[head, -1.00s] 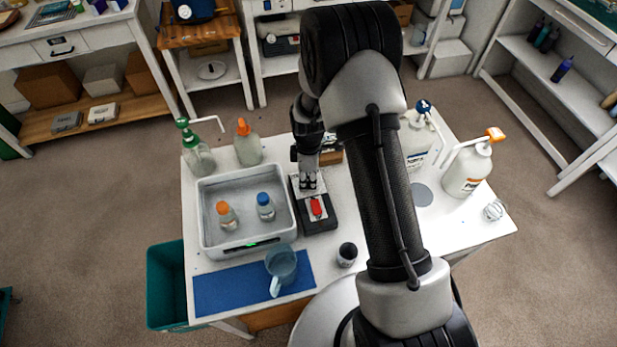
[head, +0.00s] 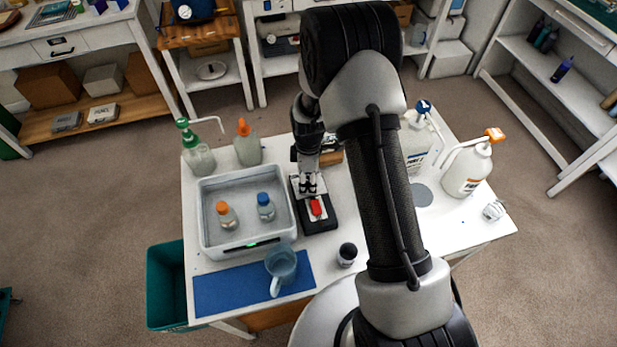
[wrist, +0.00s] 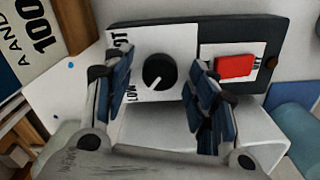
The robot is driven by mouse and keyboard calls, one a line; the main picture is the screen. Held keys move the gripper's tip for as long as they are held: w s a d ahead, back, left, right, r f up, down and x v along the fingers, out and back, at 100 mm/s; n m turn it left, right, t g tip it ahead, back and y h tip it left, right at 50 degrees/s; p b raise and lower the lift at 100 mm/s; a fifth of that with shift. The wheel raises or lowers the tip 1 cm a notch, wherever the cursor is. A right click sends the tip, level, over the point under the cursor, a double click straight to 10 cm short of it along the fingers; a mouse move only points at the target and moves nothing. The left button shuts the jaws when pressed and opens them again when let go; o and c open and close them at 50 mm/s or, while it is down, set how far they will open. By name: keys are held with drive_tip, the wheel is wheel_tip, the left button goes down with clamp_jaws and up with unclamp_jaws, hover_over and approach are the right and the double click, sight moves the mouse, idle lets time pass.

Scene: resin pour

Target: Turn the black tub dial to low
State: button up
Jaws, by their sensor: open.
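The black tub dial (wrist: 158,72) is a round knob with a white pointer line, on a white plate on a dark control box. It also carries a red rocker switch (wrist: 236,66). The plate reads LOW and what looks like HOT at the dial's left; the pointer slants toward the lower left, near LOW. My gripper (wrist: 160,92) is open, one finger on each side of the dial; I cannot tell if they touch it. In the head view, my gripper (head: 309,188) is over the box (head: 320,222) and hides the dial.
A grey-white tub (head: 205,225) with an orange-capped bottle (head: 227,217) and a blue-capped bottle (head: 265,208) stands left of the box. A jug (head: 281,265) stands on a blue mat (head: 215,292). A small dark-topped jar (head: 347,256) stands nearer; pump bottles (head: 467,172) stand right.

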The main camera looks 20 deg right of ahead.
wheel_tip(320, 180, up, 12)
idle(0.5)
idle(0.3)
drive_tip(key=s+r+m+t, duration=0.1)
drive_tip(key=s+r+m, duration=0.4)
drive_tip(key=r, duration=0.4)
drive_tip(key=s+r+m+t, duration=0.1)
drive_tip(key=s+r+m, duration=0.1)
drive_tip(key=s+r, duration=0.65)
drive_tip(key=s+r+m+t, duration=0.1)
drive_tip(key=s+r+m, duration=0.1)
drive_tip(key=s, duration=0.4)
drive_tip(key=s+r+m+t, duration=0.1)
drive_tip(key=s+r+m, duration=0.2)
drive_tip(key=s+m, duration=0.2)
drive_tip(key=shift+s+m+t, duration=0.3)
drive_tip(key=shift+s, duration=0.5)
